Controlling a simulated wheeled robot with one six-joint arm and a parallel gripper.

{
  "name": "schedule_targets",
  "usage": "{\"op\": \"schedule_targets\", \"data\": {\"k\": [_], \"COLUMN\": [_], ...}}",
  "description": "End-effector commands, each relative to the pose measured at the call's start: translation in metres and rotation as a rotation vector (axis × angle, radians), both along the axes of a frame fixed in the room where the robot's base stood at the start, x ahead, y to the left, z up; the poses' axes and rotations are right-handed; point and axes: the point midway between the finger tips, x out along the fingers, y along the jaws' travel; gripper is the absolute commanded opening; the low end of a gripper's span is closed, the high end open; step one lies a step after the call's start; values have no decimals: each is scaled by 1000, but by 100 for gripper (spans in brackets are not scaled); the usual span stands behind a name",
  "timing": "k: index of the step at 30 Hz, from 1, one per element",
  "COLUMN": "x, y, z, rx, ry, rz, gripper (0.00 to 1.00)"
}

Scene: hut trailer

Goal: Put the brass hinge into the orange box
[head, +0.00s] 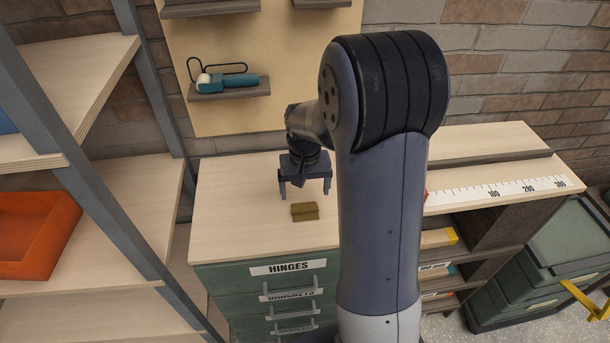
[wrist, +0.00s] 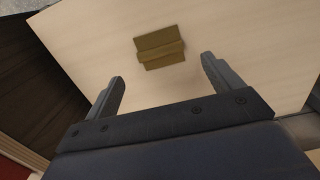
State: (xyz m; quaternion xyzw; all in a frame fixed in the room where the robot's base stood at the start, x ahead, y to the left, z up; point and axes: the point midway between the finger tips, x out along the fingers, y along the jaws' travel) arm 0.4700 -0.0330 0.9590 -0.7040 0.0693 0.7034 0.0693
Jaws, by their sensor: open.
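The brass hinge (head: 305,211) lies on the pale workbench top (head: 235,205), above the drawer labelled HINGES. It is small, flat and dull gold. In the wrist view the hinge (wrist: 160,48) lies beyond the fingertips, between their lines and apart from both. My gripper (head: 305,190) is open and empty, just above and behind the hinge in the head view; its two fingers also show in the wrist view (wrist: 162,72). The orange box (head: 35,235) is an open, shallow tray on a shelf at the left. Its visible inside is empty, and its left part is cut off by the picture edge.
A grey shelf post (head: 105,205) stands between the orange box and the bench. A teal tool (head: 230,81) sits on a small wall ledge. A white ruler strip (head: 500,192) lies on the bench at the right. The bench around the hinge is clear.

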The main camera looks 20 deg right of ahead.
Motion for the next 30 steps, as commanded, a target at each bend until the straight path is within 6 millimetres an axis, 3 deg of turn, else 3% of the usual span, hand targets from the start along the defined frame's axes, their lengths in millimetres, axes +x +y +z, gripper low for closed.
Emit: {"op": "schedule_targets", "data": {"k": [6, 11, 18, 24, 30], "x": [0, 0, -1, -2, -1], "y": [0, 0, 2, 2, 2], "z": [41, 53, 35, 3, -14], "rx": [-1, 0, 1, 0, 0], "ry": [-3, -1, 4, 6, 2], "rz": [0, 0, 0, 0, 0], "gripper": [87, 91, 91, 91, 91]}}
